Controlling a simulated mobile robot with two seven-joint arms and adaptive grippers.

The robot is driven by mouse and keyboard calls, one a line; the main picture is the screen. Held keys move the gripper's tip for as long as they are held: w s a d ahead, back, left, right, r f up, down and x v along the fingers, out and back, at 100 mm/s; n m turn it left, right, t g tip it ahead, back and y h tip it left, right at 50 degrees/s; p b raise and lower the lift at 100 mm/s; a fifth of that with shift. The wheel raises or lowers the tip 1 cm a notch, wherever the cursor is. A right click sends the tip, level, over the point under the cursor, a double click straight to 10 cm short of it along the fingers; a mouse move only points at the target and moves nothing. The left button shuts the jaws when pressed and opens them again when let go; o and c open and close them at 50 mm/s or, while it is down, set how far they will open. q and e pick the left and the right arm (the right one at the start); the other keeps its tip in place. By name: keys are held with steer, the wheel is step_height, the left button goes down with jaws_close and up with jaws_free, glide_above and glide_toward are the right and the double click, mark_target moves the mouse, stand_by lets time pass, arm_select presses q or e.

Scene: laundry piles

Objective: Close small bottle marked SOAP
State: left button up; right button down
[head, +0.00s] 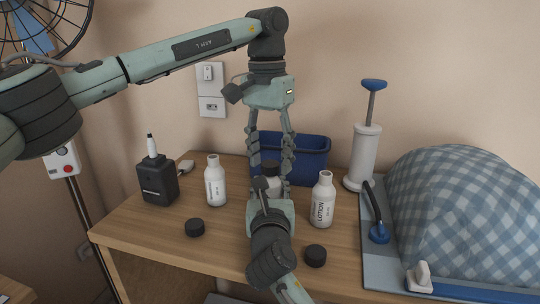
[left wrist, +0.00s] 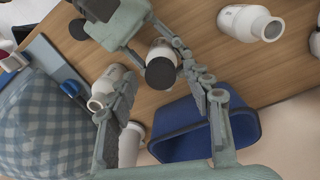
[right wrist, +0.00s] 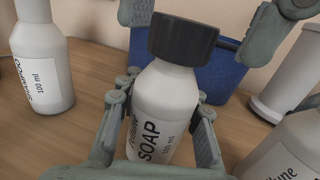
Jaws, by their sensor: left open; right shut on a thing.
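The small white bottle marked SOAP (right wrist: 165,115) stands on the table in the right wrist view, and partly shows in the head view (head: 272,187). A black cap (right wrist: 183,38) sits on its neck; I cannot tell whether it is screwed tight. The cap also shows in the left wrist view (left wrist: 160,73). My right gripper (right wrist: 162,115) is shut on the bottle's body from the front. My left gripper (head: 270,160) points down from above, its open fingers on either side of the cap, with gaps visible.
A white open bottle (head: 215,182) stands left and a LOTION bottle (head: 322,200) right. Loose black caps lie at front left (head: 195,228) and front right (head: 315,255). Behind are a blue bin (head: 310,160) and a white pump (head: 363,155). A black bottle-shaped device (head: 158,180) stands far left.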

arm_select(q)
steer(key=shift+r, duration=0.1)
steer(key=shift+r, duration=2.15)
steer(key=shift+c, duration=0.4)
